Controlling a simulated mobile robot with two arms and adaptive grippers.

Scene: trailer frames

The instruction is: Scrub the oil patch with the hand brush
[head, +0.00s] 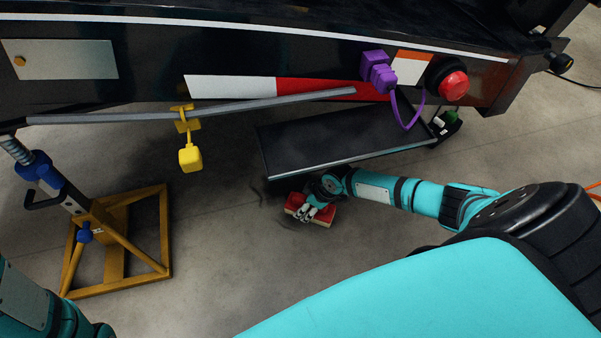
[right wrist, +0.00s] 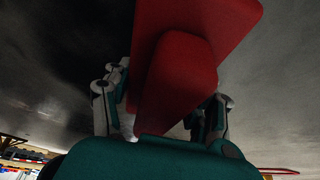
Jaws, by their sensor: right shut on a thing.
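The red hand brush (head: 325,217) is down at the concrete floor in the head view, just in front of the dark step. My right gripper (head: 309,214) is shut on it from above. In the right wrist view the red brush (right wrist: 182,75) fills the middle, between the two fingers of the right gripper (right wrist: 165,115). The oil patch (head: 262,204) shows as a dark, blurred smear on the floor around the brush; its edges are unclear. The bristles are hidden, so I cannot tell whether they touch the floor. My left gripper is out of view.
The dark step (head: 340,140) stands close behind the brush, under the trailer frame (head: 150,75). A yellow stand (head: 118,245) with a jack is at left. A yellow lock (head: 190,157) and a purple plug (head: 377,70) hang at the frame. Floor between stand and brush is clear.

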